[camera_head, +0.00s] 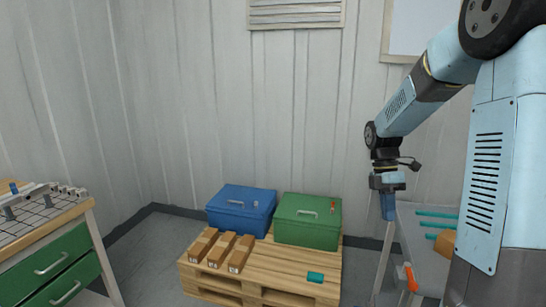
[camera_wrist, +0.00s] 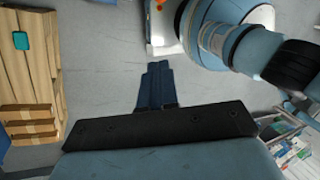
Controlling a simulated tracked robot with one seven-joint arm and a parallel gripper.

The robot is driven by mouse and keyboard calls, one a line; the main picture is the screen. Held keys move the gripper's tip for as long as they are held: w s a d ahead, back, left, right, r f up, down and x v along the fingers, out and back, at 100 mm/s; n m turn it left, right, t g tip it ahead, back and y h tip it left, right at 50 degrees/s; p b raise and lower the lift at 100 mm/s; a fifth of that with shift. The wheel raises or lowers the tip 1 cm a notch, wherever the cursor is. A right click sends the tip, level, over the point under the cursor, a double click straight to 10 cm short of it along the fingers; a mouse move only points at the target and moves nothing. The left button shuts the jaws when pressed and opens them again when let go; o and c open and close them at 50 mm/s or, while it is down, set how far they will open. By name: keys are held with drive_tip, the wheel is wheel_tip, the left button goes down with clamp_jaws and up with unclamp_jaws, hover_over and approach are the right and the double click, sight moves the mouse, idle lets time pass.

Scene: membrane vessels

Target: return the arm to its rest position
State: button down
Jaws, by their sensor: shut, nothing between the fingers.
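My arm, pale blue and black, comes in from the right of the head view and is bent at the elbow. My gripper (camera_head: 388,207) hangs from its end, pointing down, in front of the wall and just left of the grey table (camera_head: 415,226). Its blue fingers are together with nothing between them. In the wrist view the shut gripper (camera_wrist: 157,72) shows over bare grey floor, with my own arm and base at upper right.
A wooden pallet (camera_head: 262,278) bears a blue box (camera_head: 240,208), a green box (camera_head: 308,220), several brown cartons (camera_head: 219,250) and a small teal item (camera_head: 315,277). A workbench (camera_head: 50,262) with green drawers stands at left. Grey floor (camera_head: 150,252) lies clear between bench and pallet.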

drive_tip(key=s+a+r+m+t, duration=0.4)
drive_tip(key=s+r+m+t, duration=0.1)
drive_tip(key=s+m, duration=0.5)
drive_tip(key=s+a+r+m+t, duration=0.4)
drive_tip(key=s+r+m, duration=0.4)
drive_tip(key=s+m, duration=0.2)
drive_tip(key=shift+s+r+t+y, duration=0.3)
drive_tip(key=shift+t+y, duration=0.1)
drive_tip(key=shift+t, duration=0.1)
drive_tip(key=shift+a, duration=0.1)
